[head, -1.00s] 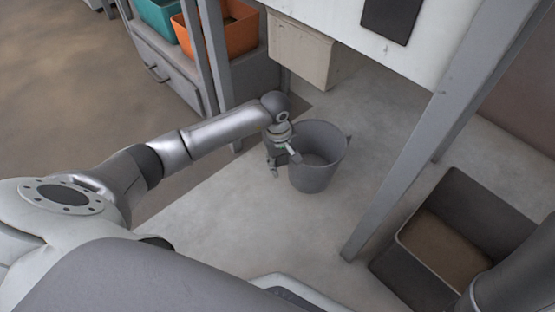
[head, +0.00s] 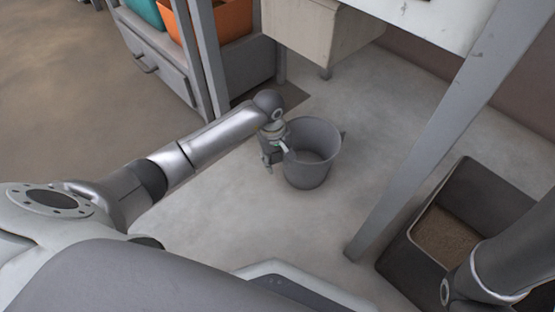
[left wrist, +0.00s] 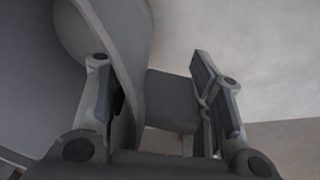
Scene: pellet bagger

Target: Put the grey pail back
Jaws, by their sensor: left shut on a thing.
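The grey pail (head: 318,172) is upright in the middle of the head view, between the bench legs. Its inside looks empty. My left gripper (head: 275,160) is at the pail's left side and shut on it near the rim. In the left wrist view, the pail's curved wall (left wrist: 125,40) and a grey block at its side lie between the fingers of the left gripper (left wrist: 160,105). I cannot tell whether the pail's base touches the floor. My right gripper is not in view.
A dark bin (head: 400,252) with brown pellets stands at lower right, behind a grey metal leg (head: 425,150). A beige box (head: 310,35) hangs at the top. An orange bin (head: 225,22) sits on a drawer unit (head: 165,68) at upper left. The floor left of the pail is clear.

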